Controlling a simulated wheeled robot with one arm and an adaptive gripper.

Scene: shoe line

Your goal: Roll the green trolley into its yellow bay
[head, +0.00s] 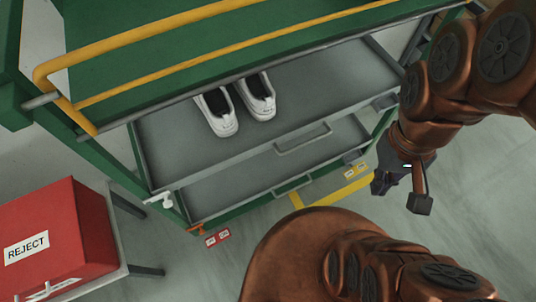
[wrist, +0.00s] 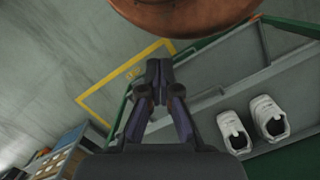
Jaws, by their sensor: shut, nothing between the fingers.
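A green-framed unit (head: 110,165) with a yellow rail (head: 130,36) and grey drawers fills the upper head view. No wheels show on it, so I cannot tell if it is the trolley. A yellow floor line (head: 345,192) runs beside its lower right side; in the wrist view it forms a corner (wrist: 120,73) on the floor. My gripper (head: 380,187) is to the right of the unit, near the yellow line in the picture. In the wrist view its fingers (wrist: 159,72) are together and empty. My arm hides part of the floor.
White shoes (head: 237,103) lie in the upper grey drawer (head: 170,140); a lower drawer (head: 235,185) is below. A red REJECT box (head: 62,240) stands on a small table at left. Boxes on a rack (wrist: 62,158) show at the wrist view's lower left. Floor at right is clear.

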